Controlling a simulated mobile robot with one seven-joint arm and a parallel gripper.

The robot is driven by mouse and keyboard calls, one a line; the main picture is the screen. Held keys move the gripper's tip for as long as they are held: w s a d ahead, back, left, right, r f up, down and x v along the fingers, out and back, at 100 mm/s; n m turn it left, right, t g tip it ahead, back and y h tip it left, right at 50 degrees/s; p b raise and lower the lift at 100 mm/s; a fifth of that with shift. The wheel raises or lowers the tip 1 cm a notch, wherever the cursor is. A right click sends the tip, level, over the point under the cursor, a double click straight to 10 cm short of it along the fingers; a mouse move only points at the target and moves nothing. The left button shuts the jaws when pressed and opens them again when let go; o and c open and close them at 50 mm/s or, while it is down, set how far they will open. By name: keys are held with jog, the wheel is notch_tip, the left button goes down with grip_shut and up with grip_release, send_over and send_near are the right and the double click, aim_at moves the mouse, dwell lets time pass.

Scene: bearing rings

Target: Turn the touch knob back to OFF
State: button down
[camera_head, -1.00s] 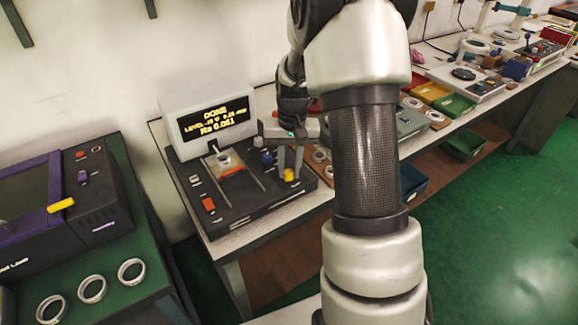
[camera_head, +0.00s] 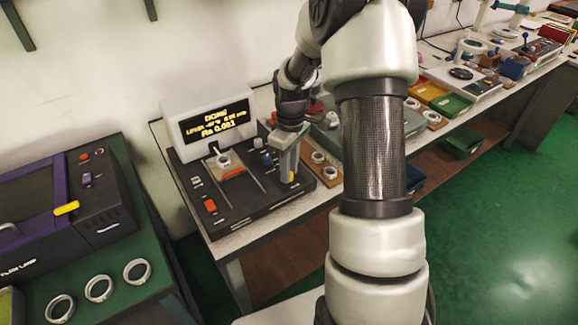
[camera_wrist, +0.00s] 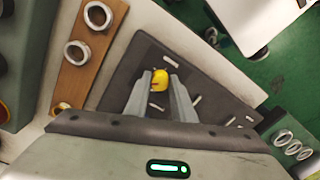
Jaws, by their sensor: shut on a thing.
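The dark measuring device (camera_head: 240,205) stands on the bench, with its lit display (camera_head: 215,120) reading "DONE" and "Ra 0.061". A yellow knob (camera_head: 292,177) sits near its right front corner, mostly covered by my gripper (camera_head: 286,166). In the wrist view, the yellow knob (camera_wrist: 160,78) is between the fingertips of my gripper (camera_wrist: 161,84), which is shut on it. A small dark red mark shows on the knob. Its printed labels are too small to read.
A ring (camera_head: 223,160) sits on the device's orange-fronted stage. A wooden board with rings (camera_wrist: 85,45) lies beside the device. A purple-trimmed machine (camera_head: 60,215) and several rings (camera_head: 98,288) are on the green-topped table at left.

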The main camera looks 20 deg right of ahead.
jog(key=n+p, duration=0.2)
jog(key=n, duration=0.3)
jog(key=shift+w+r+n, duration=0.1)
jog(key=shift+n, duration=0.2)
jog(key=n+p, duration=0.2)
jog(key=n, duration=0.2)
jog(key=shift+n+p, duration=0.4)
jog(key=shift+w+n, duration=0.1)
jog(key=shift+n, duration=0.2)
jog(key=c, duration=1.5)
grip_release()
jog(key=r, duration=0.5)
jog(key=r+p, duration=0.1)
jog(key=r, duration=1.1)
jog(key=shift+w+r+p, duration=0.1)
jog(key=shift+w+p, duration=0.2)
jog(key=shift+p, duration=0.05)
